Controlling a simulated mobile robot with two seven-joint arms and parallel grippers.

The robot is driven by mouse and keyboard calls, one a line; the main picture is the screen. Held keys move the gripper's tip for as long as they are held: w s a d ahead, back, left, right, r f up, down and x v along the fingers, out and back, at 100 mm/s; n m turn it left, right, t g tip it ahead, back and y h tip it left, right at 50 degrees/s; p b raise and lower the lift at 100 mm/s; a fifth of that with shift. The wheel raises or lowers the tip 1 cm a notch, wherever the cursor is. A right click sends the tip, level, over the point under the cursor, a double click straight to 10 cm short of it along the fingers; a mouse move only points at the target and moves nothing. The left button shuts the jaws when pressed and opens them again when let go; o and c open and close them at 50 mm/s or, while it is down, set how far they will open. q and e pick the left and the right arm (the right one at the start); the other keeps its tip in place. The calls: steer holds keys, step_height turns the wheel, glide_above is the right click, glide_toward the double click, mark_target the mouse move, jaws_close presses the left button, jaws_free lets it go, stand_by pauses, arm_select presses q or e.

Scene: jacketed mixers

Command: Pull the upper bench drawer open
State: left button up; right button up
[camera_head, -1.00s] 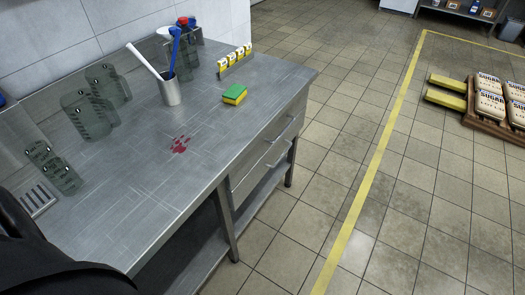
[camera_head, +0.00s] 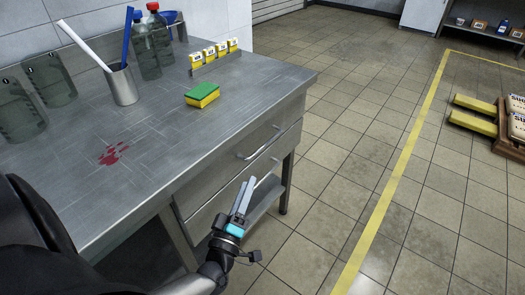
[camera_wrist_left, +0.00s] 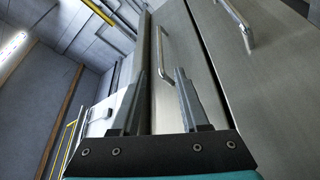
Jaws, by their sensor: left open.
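The upper bench drawer (camera_head: 240,153) sits under the bench top and looks shut. Its bar handle (camera_head: 260,144) is bare, with nothing gripping it. The lower drawer (camera_head: 228,195) is below it, also shut. My left gripper (camera_head: 245,193) is open and empty, in front of the drawer fronts and apart from the handles. In the left wrist view its fingers (camera_wrist_left: 160,85) are spread, with the upper drawer's handle (camera_wrist_left: 163,35) ahead, roughly in line with the gap. The lower drawer's handle (camera_wrist_left: 238,22) is further right there. My right gripper is not in view.
On the steel bench top (camera_head: 160,170) are a sponge (camera_head: 202,94), a metal cup (camera_head: 122,86) with tools, yellow packs (camera_head: 213,53), bottles (camera_head: 150,45) and a red stain (camera_head: 113,153). Open tiled floor (camera_head: 335,165) lies to the right, with a yellow line (camera_head: 400,165).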

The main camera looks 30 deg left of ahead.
mark_target(263, 146)
arm_select(q)
steer(key=b+x, duration=0.3)
steer(key=x, duration=0.9)
steer(key=shift+w+f, duration=0.1)
steer(key=shift+w, duration=0.2)
steer(key=shift+w+a+r, duration=0.2)
steer(key=shift+w, duration=0.35)
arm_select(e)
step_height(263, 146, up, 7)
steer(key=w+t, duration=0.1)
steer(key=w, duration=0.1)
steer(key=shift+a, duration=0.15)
arm_select(q)
jaws_close()
